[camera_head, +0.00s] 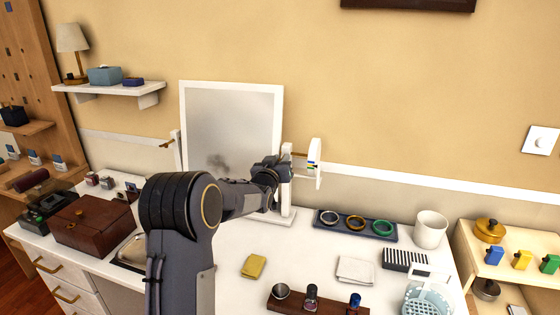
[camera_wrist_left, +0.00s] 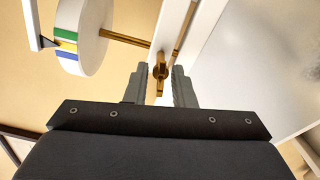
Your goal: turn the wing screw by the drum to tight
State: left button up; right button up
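The white drum (camera_head: 315,163) with green, yellow and blue bands stands at the mirror's right post. It is also in the left wrist view (camera_wrist_left: 88,35), on a brass rod. The brass wing screw (camera_wrist_left: 160,72) sits on the white post (camera_wrist_left: 172,25) beside the drum. My left gripper (camera_head: 280,168) is at the post. In the left wrist view its two fingers are open, one on each side of the wing screw, with gaps visible; I cannot tell how deep the screw sits between them. The head view hides the screw behind the gripper. My right gripper is not in view.
The mirror (camera_head: 225,120) stands left of the gripper. On the white tabletop are a ring tray (camera_head: 355,238), white mug (camera_head: 430,230), yellow cloth (camera_head: 254,266) and brown box (camera_head: 93,222). A pointer (camera_wrist_left: 40,42) reaches the drum's banded edge.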

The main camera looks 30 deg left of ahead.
pick_arm(q)
grip_shut()
jog(key=shift+f+m+b, duration=0.2)
jog(key=shift+m+b, duration=0.4)
jog(key=shift+b, duration=0.35)
jog(key=m+b, duration=0.6)
jog(key=shift+w+d, duration=0.1)
jog(key=shift+d, duration=0.2)
jog(key=m+b, duration=0.2)
jog(key=shift+f+m+b, duration=0.1)
jog(key=shift+m+b, duration=0.3)
jog(key=m+b, duration=0.3)
jog(key=m, duration=0.2)
jog(key=m+b, duration=0.3)
jog(key=m, duration=0.2)
jog(key=shift+d+f+b, duration=0.15)
jog(key=shift+d+b, duration=0.05)
jog(key=shift+b, duration=0.2)
